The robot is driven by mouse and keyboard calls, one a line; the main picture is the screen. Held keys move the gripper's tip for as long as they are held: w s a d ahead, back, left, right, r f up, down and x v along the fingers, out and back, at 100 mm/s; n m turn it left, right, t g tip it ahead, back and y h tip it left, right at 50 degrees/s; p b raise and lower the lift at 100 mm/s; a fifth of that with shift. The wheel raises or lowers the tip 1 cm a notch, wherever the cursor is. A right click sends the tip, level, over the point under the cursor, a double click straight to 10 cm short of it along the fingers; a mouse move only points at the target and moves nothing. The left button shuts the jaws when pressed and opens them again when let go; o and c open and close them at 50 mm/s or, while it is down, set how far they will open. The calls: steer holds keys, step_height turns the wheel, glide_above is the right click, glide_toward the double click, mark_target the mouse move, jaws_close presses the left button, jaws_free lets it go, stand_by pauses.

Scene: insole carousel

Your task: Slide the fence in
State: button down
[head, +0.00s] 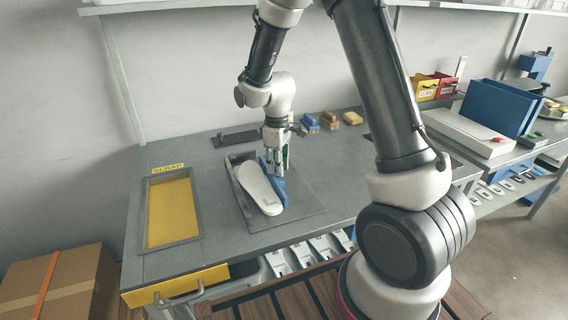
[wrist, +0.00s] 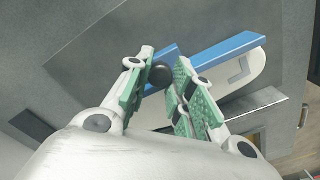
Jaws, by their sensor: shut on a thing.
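The blue fence (head: 279,192) stands along the right side of a white insole (head: 258,190) on a grey plate (head: 308,203). In the wrist view the fence (wrist: 235,46) is a long blue bar, with the insole (wrist: 245,70) beside it. My gripper (head: 275,168) is down at the fence's far end. In the wrist view my gripper (wrist: 163,88) has its green-padded fingers on either side of a dark round knob (wrist: 160,73) by the fence. The fingers hide part of the fence and the exact contact.
A yellow scrap tray (head: 171,212) is set into the bench at the left. Blue and yellow blocks (head: 328,121) sit behind the plate. A white box (head: 467,132) and a blue bin (head: 497,107) stand at the right. The bench right of the plate is partly hidden by my arm.

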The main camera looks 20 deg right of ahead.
steer(key=shift+a, duration=0.15)
steer(key=c, duration=1.2)
jaws_free()
steer(key=shift+a, duration=0.15)
step_height(320, 180, up, 12)
steer(key=s+d+r+m+t, duration=0.1)
steer(key=s+d+r+m, duration=0.2)
steer(key=s, duration=0.5)
steer(key=s+d+r+m+t, duration=0.2)
steer(key=s+d+r+m, duration=0.1)
steer(key=s, duration=0.6)
steer(key=s+d+r+m+t, duration=0.1)
steer(key=s+d+r+m, duration=0.2)
steer(key=s, duration=0.6)
step_height(320, 180, up, 4)
steer(key=shift+d+f, duration=0.25)
steer(key=shift+d, duration=0.75)
